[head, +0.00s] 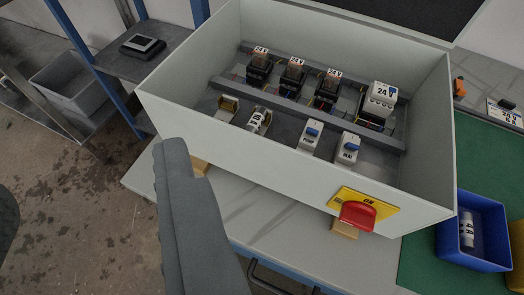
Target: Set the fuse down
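My gripper (182,165) rises from the bottom edge, left of centre, as one dark grey shape in front of the box's left corner. I cannot make out a gap between its fingers, and nothing shows held at its tip. A white cylindrical fuse (467,230) marked 4A stands in the blue bin (487,256) at the right. Another white fuse-like cylinder (260,121) lies in a holder in the front row of the open grey box (270,166). The holder to its left (228,104) has brass-coloured clips and looks empty.
A green mat (488,160) lies right. The pale bench front (260,222) is mostly clear.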

